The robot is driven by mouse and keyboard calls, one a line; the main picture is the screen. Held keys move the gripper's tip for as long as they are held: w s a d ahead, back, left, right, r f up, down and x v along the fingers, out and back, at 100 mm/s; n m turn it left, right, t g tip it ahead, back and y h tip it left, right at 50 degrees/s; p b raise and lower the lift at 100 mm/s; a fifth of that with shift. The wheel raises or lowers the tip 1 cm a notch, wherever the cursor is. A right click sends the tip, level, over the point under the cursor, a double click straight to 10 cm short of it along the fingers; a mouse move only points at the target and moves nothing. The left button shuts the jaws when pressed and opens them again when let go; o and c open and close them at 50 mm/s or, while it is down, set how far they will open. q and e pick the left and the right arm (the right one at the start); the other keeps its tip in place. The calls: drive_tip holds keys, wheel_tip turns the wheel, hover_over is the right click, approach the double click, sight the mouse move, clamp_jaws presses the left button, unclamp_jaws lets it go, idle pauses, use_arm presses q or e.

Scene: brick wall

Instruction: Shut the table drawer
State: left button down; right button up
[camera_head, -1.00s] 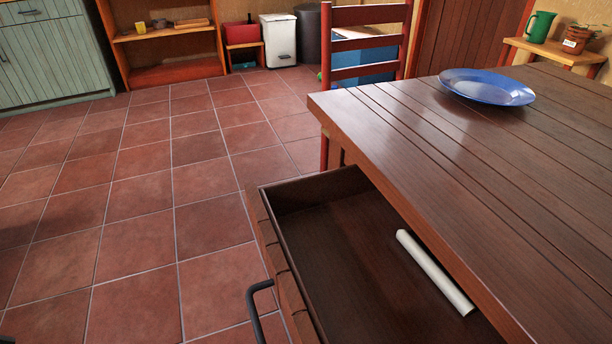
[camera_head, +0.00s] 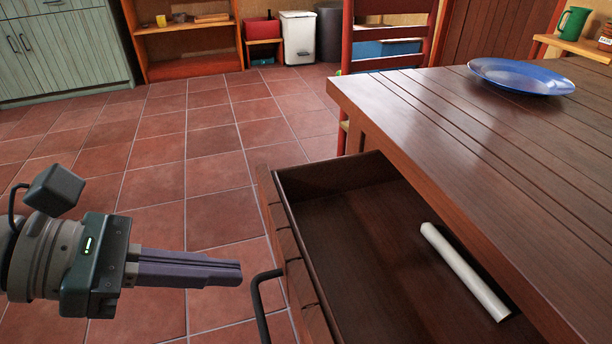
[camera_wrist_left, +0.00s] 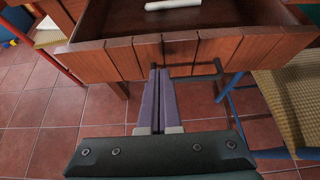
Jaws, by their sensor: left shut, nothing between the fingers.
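The table drawer (camera_head: 335,250) is pulled out from the brown wooden table (camera_head: 420,110). A white cylinder (camera_head: 465,272) lies inside it, and it also shows in the left wrist view (camera_wrist_left: 172,4). The dark drawer handle (camera_head: 259,300) sticks out from the drawer front. My left gripper (camera_head: 240,272) is shut and empty, left of the drawer front and close to the handle. In the left wrist view its fingers (camera_wrist_left: 158,72) point at the plank front (camera_wrist_left: 120,58), beside the handle (camera_wrist_left: 215,75). I cannot tell whether they touch the front. My right gripper is not in view.
A blue plate (camera_head: 522,76) sits on the table top. A red chair (camera_head: 390,35) stands at the table's far side. A chair with a woven seat (camera_wrist_left: 285,95) is right of the drawer in the left wrist view. Tiled floor left of the drawer is clear.

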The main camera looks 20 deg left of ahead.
sight(283, 261)
use_arm(q)
drive_tip(key=shift+w+d, duration=0.55)
drive_tip(key=shift+d, duration=0.3)
drive_tip(key=shift+w+d, duration=0.55)
drive_tip(key=shift+d, duration=0.25)
drive_tip(key=shift+w+d+r, duration=0.1)
drive_tip(key=shift+w+d, duration=0.15)
drive_tip(key=shift+d, duration=0.1)
drive_tip(key=w+d, duration=0.1)
drive_tip(key=d, duration=0.1)
drive_tip(key=w+d+p, duration=0.1)
drive_tip(key=w+d, duration=0.1)
drive_tip(key=d, duration=0.1)
drive_tip(key=w+d+p, duration=0.1)
drive_tip(key=w+d, duration=0.1)
drive_tip(key=shift+d, duration=0.25)
drive_tip(key=w+d, duration=0.1)
drive_tip(key=d, duration=0.1)
drive_tip(key=w+d, duration=0.2)
drive_tip(key=d, duration=0.1)
drive_tip(key=w+d+b, duration=0.1)
drive_tip(key=w+d, duration=0.1)
drive_tip(key=d, duration=0.1)
drive_tip(key=shift+w, duration=0.15)
